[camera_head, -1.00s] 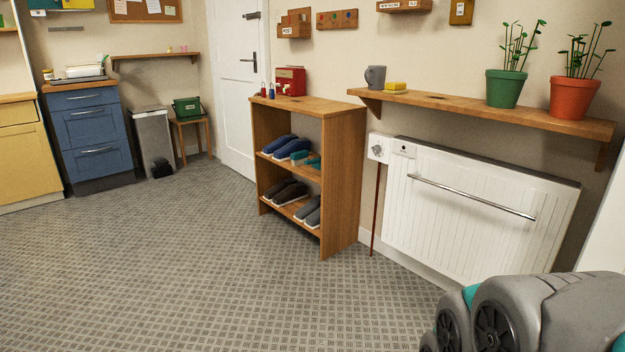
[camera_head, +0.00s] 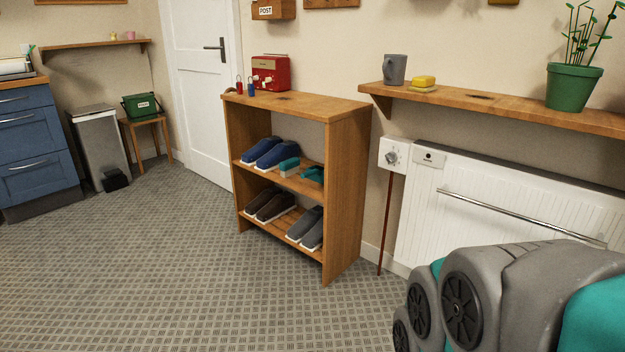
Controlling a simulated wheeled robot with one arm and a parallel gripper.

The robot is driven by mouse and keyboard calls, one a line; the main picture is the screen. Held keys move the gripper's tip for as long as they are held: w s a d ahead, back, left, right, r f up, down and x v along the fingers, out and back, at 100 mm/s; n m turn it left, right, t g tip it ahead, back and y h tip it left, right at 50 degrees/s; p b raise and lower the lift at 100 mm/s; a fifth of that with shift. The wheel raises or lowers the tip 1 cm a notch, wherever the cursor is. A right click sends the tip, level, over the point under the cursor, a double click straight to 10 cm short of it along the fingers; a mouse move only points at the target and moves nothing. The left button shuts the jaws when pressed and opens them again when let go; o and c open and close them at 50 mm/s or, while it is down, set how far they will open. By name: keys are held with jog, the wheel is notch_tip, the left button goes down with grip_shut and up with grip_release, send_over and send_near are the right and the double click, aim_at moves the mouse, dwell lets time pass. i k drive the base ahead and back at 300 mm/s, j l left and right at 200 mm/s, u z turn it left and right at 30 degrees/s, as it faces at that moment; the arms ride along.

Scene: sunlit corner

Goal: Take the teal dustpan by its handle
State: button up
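Two small teal things lie on the upper shelf of the wooden shoe rack (camera_head: 348,190), to the right of a pair of blue shoes (camera_head: 270,152). The right one (camera_head: 313,173) is low and flat and looks like the teal dustpan, partly cut off by the rack's right side panel. I cannot make out its handle for sure. The left one (camera_head: 289,166) is a small teal block with a pale lower part, perhaps a brush. My folded grey and teal arm shows at the lower right, well short of the rack. My gripper is not in view.
Grey shoes (camera_head: 306,226) and dark shoes stand on the rack's lower shelf. A red box (camera_head: 270,73) and small padlocks are on its top. A white radiator (camera_head: 520,215) and a wall shelf (camera_head: 510,104) are to the right. The floor (camera_head: 170,270) before the rack is clear.

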aim_at(315, 173)
jog(key=i+j+z, duration=0.3)
jog(key=i+j, duration=0.3)
jog(key=i+j+z, duration=0.25)
jog(key=i+j, duration=0.3)
jog(key=i+j+z, duration=0.3)
jog(key=i+j, duration=0.2)
jog(key=j, duration=0.15)
jog(key=i+l, duration=0.15)
jog(key=i, duration=0.05)
